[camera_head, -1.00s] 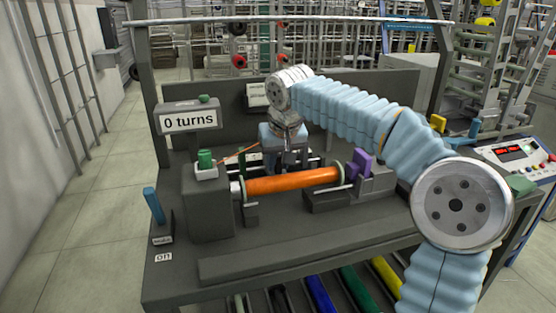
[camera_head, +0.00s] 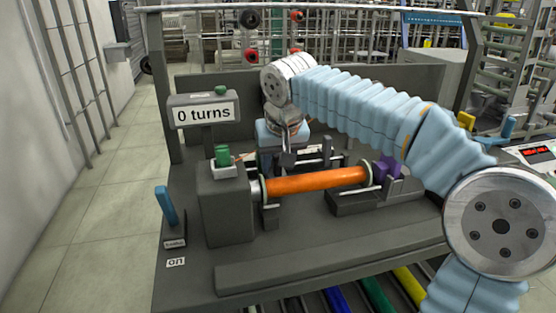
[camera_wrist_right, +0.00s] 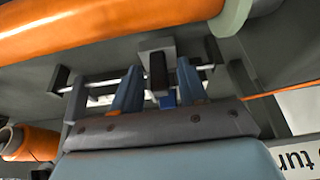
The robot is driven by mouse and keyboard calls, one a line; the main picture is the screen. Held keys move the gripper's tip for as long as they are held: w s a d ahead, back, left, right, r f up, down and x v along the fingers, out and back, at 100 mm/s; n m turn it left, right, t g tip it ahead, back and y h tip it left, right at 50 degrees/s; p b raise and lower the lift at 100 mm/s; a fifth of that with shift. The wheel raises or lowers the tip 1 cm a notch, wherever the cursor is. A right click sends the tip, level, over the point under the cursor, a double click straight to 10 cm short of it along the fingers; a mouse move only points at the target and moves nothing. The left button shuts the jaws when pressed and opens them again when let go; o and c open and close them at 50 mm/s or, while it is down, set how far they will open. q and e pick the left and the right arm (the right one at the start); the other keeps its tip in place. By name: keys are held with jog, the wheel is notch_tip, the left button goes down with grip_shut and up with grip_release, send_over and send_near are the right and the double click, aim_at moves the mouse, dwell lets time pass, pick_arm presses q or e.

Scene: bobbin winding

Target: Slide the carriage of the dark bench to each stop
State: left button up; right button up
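The dark bench (camera_head: 330,271) carries an orange bobbin (camera_head: 315,182) between its headstock and tailstock. Behind the bobbin, the carriage sits on pale rails and is mostly hidden by my right gripper (camera_head: 287,162) in the head view. In the right wrist view, the carriage is a grey block (camera_wrist_right: 152,45) with a dark upright grip (camera_wrist_right: 158,72). My right gripper (camera_wrist_right: 158,85) is open, with one blue finger on each side of that grip and visible gaps between. My left gripper is in neither view.
A sign (camera_head: 205,112) reads "0 turns". A green button (camera_head: 222,155) tops the headstock, and a blue lever (camera_head: 165,205) stands at left by an "on" label. A purple lever (camera_head: 388,168) is at the tailstock. An orange thread (camera_wrist_right: 275,91) runs near the gripper.

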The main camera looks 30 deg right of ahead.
jog(key=p+v, duration=0.2)
jog(key=v, duration=1.1)
jog(key=shift+s+r, duration=0.15)
jog(key=shift+r, duration=0.2)
